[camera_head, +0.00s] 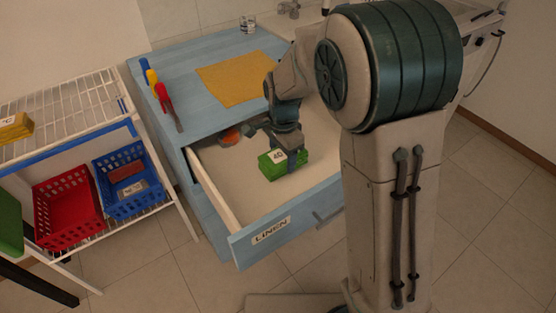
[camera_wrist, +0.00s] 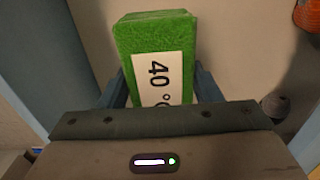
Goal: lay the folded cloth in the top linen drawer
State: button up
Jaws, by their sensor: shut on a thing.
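The folded cloth (camera_head: 272,166) is a thick green block with a white label; the label reads 40° in the wrist view (camera_wrist: 140,32). My gripper (camera_head: 284,158) is shut on the cloth, with a finger on each side of it in the wrist view (camera_wrist: 163,90). The cloth is inside the outline of the open top drawer (camera_head: 238,215), which has a LINEN label on its front. I cannot tell whether the cloth touches the drawer floor. My arm hides the drawer's right part.
An orange round thing (camera_head: 230,137) lies at the drawer's back left. The blue cabinet top holds a yellow cloth (camera_head: 235,82), colored-handled tools (camera_head: 161,92) and a glass (camera_head: 247,24). A white rack at left bears a red basket (camera_head: 68,209) and a blue basket (camera_head: 132,203).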

notch_tip(320, 180, down, 7)
jog(key=shift+f+b, duration=0.2)
jog(key=shift+b, duration=0.1)
jog(key=shift+s, duration=0.1)
jog(key=shift+f, duration=0.2)
jog(key=o, duration=1)
jog(key=shift+o, duration=0.2)
jog(key=shift+r, duration=0.15)
